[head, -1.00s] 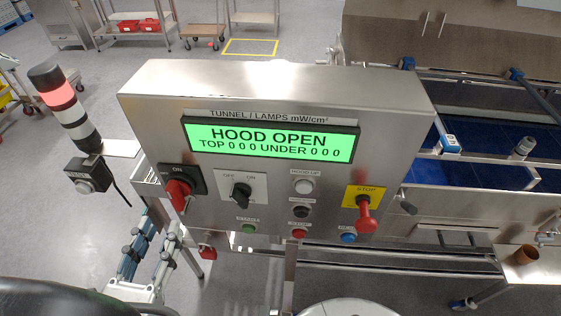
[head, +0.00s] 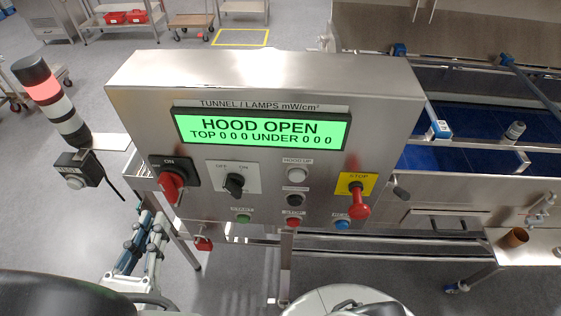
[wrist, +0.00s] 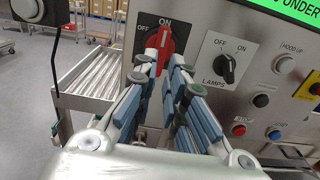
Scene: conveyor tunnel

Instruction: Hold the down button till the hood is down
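The control panel (head: 385,110) has a green display (head: 262,129) reading "HOOD OPEN". A white button (head: 297,175) labelled hood up sits above a black button (head: 295,200), whose label is too small to read. In the wrist view the black button (wrist: 261,100) is right of the lamps knob. The steel hood (head: 450,35) of the tunnel is raised at the upper right. My gripper (head: 142,238) is below and left of the panel. In the wrist view its blue-padded fingers (wrist: 161,75) are apart and empty, in front of the red ON knob. It touches no button.
A red stop handle (head: 358,200) on a yellow plate sticks out right of the buttons. Red and blue buttons (head: 342,224) line the lower edge. A lamp tower (head: 50,100) with its red section lit stands left. The blue conveyor (head: 475,125) lies right. Floor left is open.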

